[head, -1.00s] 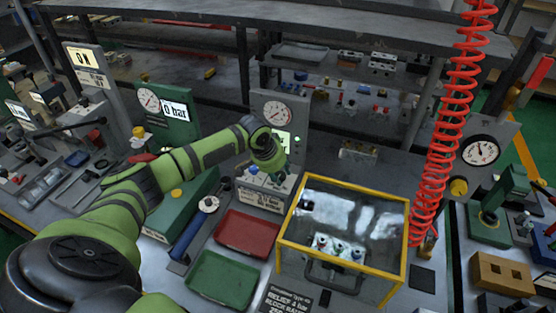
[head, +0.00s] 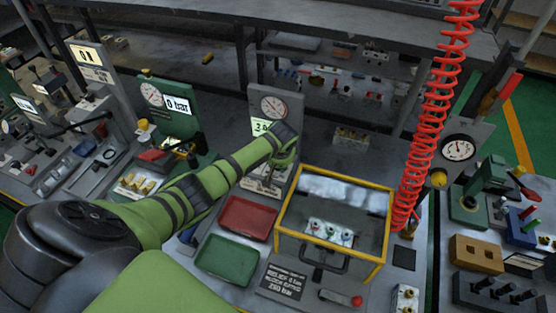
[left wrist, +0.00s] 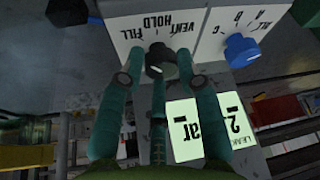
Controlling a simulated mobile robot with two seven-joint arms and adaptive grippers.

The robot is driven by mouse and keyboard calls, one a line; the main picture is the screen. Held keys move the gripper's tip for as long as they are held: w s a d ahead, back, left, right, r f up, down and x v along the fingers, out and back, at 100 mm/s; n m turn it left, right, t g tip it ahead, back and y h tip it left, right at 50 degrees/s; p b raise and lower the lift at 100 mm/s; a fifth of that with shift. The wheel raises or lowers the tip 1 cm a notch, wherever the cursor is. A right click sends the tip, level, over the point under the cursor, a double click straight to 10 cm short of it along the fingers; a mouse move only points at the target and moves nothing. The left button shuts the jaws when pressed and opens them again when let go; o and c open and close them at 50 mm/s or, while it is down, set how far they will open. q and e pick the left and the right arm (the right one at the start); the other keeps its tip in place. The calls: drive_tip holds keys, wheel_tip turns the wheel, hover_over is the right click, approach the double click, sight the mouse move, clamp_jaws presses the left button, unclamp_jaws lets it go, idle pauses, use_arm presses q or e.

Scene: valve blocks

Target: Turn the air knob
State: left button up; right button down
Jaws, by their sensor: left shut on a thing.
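The dark round knob (left wrist: 160,58) sits on a pale panel (left wrist: 130,22) with the words FILL, HOLD and VENT, upside down in the left wrist view. My left gripper (left wrist: 160,78) is shut on this knob, its green fingers around it. A blue knob (left wrist: 240,50) with letters A, B and C stands to the right, apart from the fingers. In the head view my left gripper (head: 272,168) is low at the front of the grey gauge stand (head: 290,98), and the arm hides most of the knob panel. My right gripper is not in view.
A yellow-framed clear box (head: 334,262) stands just right of my gripper. Red (head: 248,222) and green (head: 227,258) trays lie in front. A red coiled hose (head: 436,120) hangs at the right. A green gauge stand (head: 170,110) is at the left.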

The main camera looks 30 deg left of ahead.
use_arm(q)
drive_tip(key=shift+w+a+r+n, duration=0.2)
drive_tip(key=shift+w+r+n, duration=0.15)
drive_tip(key=shift+n, duration=0.15)
drive_tip(key=shift+y, duration=0.3)
drive_tip(key=o, duration=1.1)
drive_tip(key=shift+s+a, duration=0.1)
drive_tip(key=shift+s+f, duration=0.1)
drive_tip(key=shift+f, duration=0.1)
drive_tip(key=shift+s+d+r, duration=0.1)
drive_tip(key=shift+d+r, duration=0.15)
drive_tip(key=v, duration=1.1)
drive_tip(key=shift+r, duration=0.3)
drive_tip(key=shift+a+f, duration=0.1)
drive_tip(key=shift+a, duration=0.05)
